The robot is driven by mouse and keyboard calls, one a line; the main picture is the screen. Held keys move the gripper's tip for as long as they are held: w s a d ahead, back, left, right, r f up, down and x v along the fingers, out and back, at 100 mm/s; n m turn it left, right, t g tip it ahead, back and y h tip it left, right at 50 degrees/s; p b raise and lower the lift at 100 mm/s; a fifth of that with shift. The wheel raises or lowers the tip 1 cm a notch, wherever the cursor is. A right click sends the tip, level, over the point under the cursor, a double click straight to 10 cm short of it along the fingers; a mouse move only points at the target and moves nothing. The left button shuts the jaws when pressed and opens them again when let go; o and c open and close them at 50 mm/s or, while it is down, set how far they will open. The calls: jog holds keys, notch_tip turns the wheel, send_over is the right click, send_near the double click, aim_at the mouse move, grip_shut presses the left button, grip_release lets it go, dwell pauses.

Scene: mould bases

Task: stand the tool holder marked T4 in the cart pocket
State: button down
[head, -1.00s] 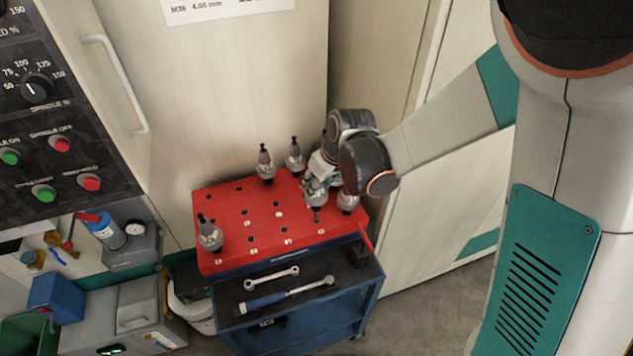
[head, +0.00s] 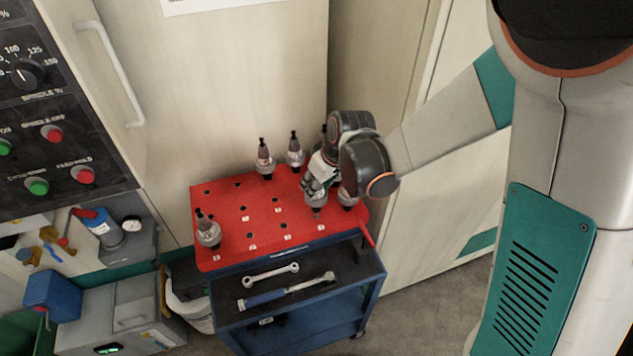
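The red cart top (head: 225,220) has rows of round pockets with small white labels. My gripper (head: 317,190) is over the right part of this top, partly hidden by my own wrist. It appears shut on a grey tool holder (head: 316,202), which hangs upright with its narrow end down, close to the red surface. I cannot tell whether that end has entered a pocket. No T4 mark is readable on it. Other tool holders stand at the back (head: 264,162), (head: 295,152), at the front left (head: 208,234) and just right of my gripper (head: 347,198).
A dark lower shelf (head: 345,262) carries a double-ended wrench (head: 270,276) and a long blue-handled tool (head: 285,292). A pale cabinet wall (head: 240,90) rises behind the cart. A control panel (head: 70,150) is at left. Several pockets left of my gripper are empty.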

jog(key=shift+f, duration=0.3)
jog(key=shift+f+b, duration=1.55)
jog(key=shift+b, duration=0.05)
jog(key=shift+f, duration=0.15)
jog(key=c, duration=1)
grip_release()
jog(key=shift+c, duration=0.2)
jog(key=v, duration=1.2)
jog(key=shift+s, duration=0.15)
